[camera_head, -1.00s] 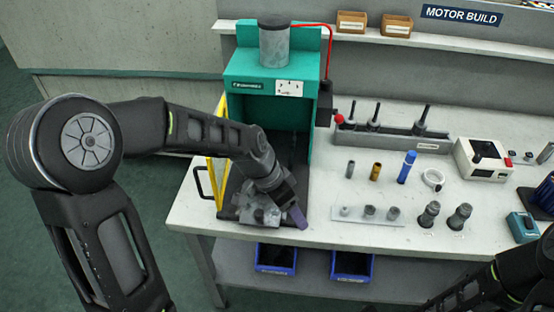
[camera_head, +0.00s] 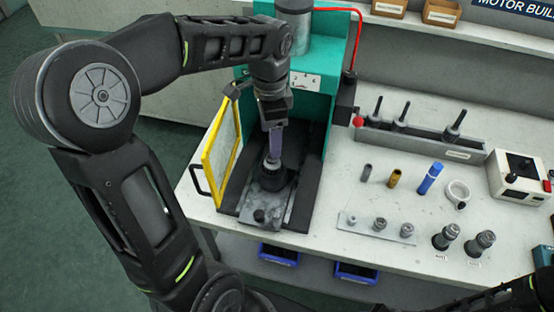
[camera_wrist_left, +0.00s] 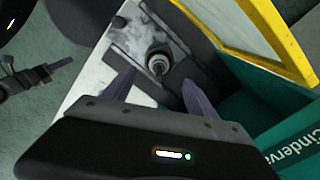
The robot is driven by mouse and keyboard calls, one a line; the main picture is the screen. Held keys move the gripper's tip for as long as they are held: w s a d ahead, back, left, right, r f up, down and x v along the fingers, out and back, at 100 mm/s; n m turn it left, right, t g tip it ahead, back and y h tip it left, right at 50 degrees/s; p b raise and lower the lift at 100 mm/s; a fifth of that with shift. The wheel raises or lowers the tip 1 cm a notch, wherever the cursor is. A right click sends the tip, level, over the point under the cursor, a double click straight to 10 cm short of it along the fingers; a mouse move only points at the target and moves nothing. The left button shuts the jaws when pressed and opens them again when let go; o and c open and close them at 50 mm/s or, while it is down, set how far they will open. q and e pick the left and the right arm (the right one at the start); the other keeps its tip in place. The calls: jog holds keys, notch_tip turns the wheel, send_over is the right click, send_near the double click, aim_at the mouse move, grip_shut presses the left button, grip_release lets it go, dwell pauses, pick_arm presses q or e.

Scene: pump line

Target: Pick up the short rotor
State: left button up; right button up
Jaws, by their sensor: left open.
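A dark round part with a thin metal shaft stands upright in the press bay (camera_head: 272,178). It also shows in the left wrist view (camera_wrist_left: 158,66). It looks like a rotor, but no label confirms that it is the short one. My left gripper (camera_head: 276,146) points down just above it, with purple fingers. In the left wrist view my open left gripper (camera_wrist_left: 159,77) has one finger on each side of the part, with nothing held. Part of my right gripper (camera_wrist_left: 62,66) shows at the left edge of that view; its opening is unclear.
The green press (camera_head: 337,100) surrounds the bay at the back and right. Its yellow-framed guard (camera_head: 222,150) stands open at the left. Upright shafts stand in a grey rack (camera_head: 420,142). Small parts (camera_head: 379,224) and two dark parts (camera_head: 446,236) stand on the bench.

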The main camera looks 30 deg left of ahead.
pick_arm(q)
jog(key=shift+f, duration=0.1)
jog(key=shift+f, duration=1.25)
jog(key=shift+d+f+p, duration=0.1)
jog(key=shift+f+p, duration=0.25)
notch_tip(320, 180, down, 4)
jog(key=shift+w+f+p, duration=0.1)
jog(key=shift+f+p, duration=0.15)
jog(key=shift+p, duration=0.25)
jog(key=shift+c, duration=0.4)
grip_shut()
